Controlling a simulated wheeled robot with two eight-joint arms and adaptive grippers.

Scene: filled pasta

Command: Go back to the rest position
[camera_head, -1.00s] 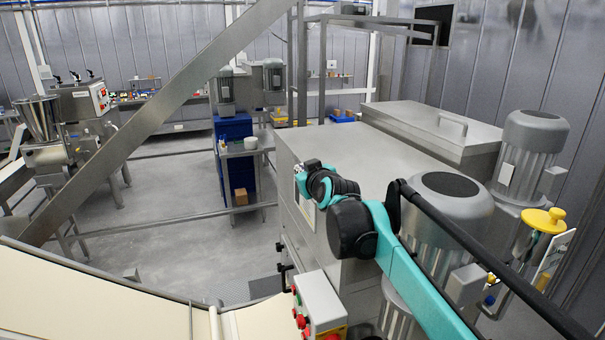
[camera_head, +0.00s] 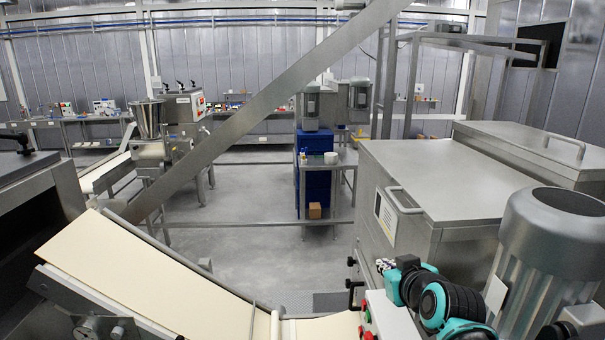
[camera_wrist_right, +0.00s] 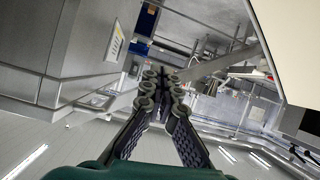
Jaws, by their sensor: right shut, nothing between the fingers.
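My right gripper (camera_head: 386,266) shows at the lower right of the head view, at the end of my teal and black arm. Its fingers are shut with nothing between them. It is beside the front of the large steel machine (camera_head: 436,172), above the red and green button box (camera_head: 388,316). In the right wrist view the dark fingers (camera_wrist_right: 164,82) lie close together and hold nothing. My left arm and left gripper are not in view.
A cream conveyor belt (camera_head: 172,285) runs across the lower left. A slanted steel beam (camera_head: 262,103) crosses the view. A large grey motor (camera_head: 548,250) stands right of my arm. Open floor (camera_head: 255,225) lies beyond the belt, with a small steel table (camera_head: 340,160) at the back.

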